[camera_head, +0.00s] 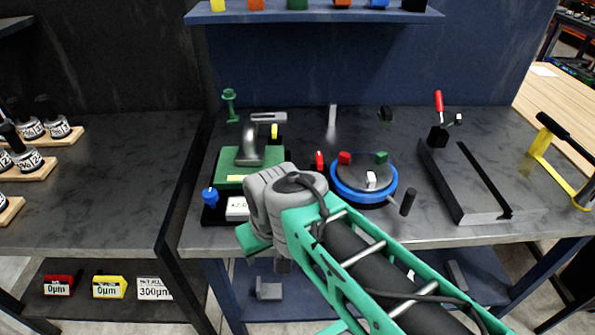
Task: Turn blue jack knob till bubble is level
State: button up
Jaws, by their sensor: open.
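The blue jack knob (210,196) stands at the front left corner of a dark base (214,217). A green tilting plate (228,166) lies on that base, with a grey curved part (251,146) on it. A small yellow strip (236,178) near the plate's front edge looks like the level vial; its bubble is too small to read. Part of the base's right side is hidden by my wrist.
A blue round turntable (364,197) with coloured blocks stands to the right, beside a dark handle (408,202). A white label (237,209) sits right of the knob. The bench left of the knob is clear.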

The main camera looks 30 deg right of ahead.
aim_at(210, 195)
jog(key=z, duration=1.55)
jog(key=k, duration=0.75)
jog(key=u, duration=0.95)
jog(key=i, duration=0.95)
jog(key=u, duration=0.25)
jog(key=k, duration=0.7)
jog(key=z, duration=0.05)
